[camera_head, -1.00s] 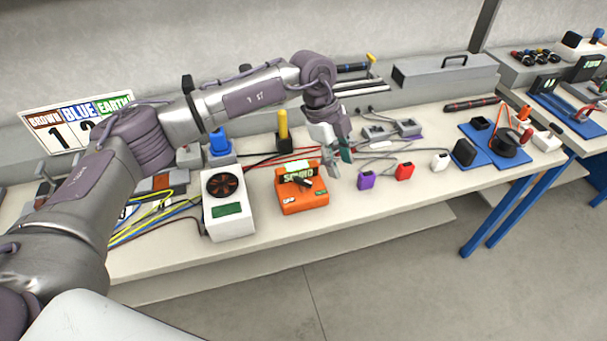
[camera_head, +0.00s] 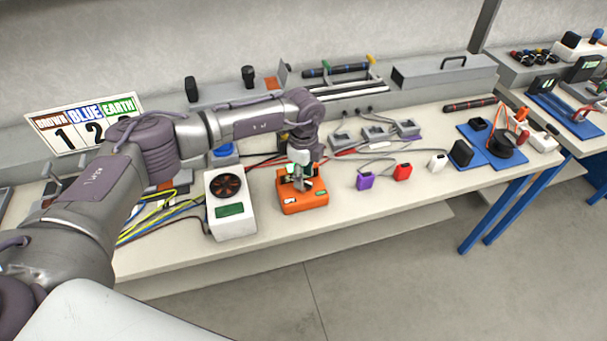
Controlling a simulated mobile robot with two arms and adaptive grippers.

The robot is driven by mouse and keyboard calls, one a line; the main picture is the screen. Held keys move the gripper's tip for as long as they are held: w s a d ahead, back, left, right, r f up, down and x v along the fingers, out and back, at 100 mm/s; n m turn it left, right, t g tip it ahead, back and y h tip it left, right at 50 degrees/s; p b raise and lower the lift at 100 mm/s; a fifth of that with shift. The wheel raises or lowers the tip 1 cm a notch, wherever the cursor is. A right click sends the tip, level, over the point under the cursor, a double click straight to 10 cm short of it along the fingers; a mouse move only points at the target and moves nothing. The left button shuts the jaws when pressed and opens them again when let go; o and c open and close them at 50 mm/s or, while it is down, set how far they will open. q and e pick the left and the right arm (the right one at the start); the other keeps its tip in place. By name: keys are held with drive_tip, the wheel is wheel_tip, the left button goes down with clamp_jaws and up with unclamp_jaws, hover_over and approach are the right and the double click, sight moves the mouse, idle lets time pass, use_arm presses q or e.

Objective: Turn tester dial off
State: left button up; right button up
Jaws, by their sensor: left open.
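The orange tester (camera_head: 305,202) stands on the workbench near its front edge, right of a white box with a fan. My left gripper (camera_head: 302,184) is open and points down right over the tester's top face. Its fingers are at the dial, which they mostly hide. I cannot tell whether the fingers touch the dial or which way the dial points. The tester's display is largely hidden behind the gripper too. My right gripper is not in view.
The white fan box (camera_head: 230,205) stands close left of the tester. Purple (camera_head: 365,180), red (camera_head: 402,172) and white (camera_head: 438,161) plugs lie to the right on the workbench (camera_head: 345,225). Yellow and blue cables run at the left. A grey toolbox (camera_head: 443,73) stands at the back.

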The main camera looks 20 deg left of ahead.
use_arm(q)
drive_tip(key=shift+f, duration=0.65)
clamp_jaws()
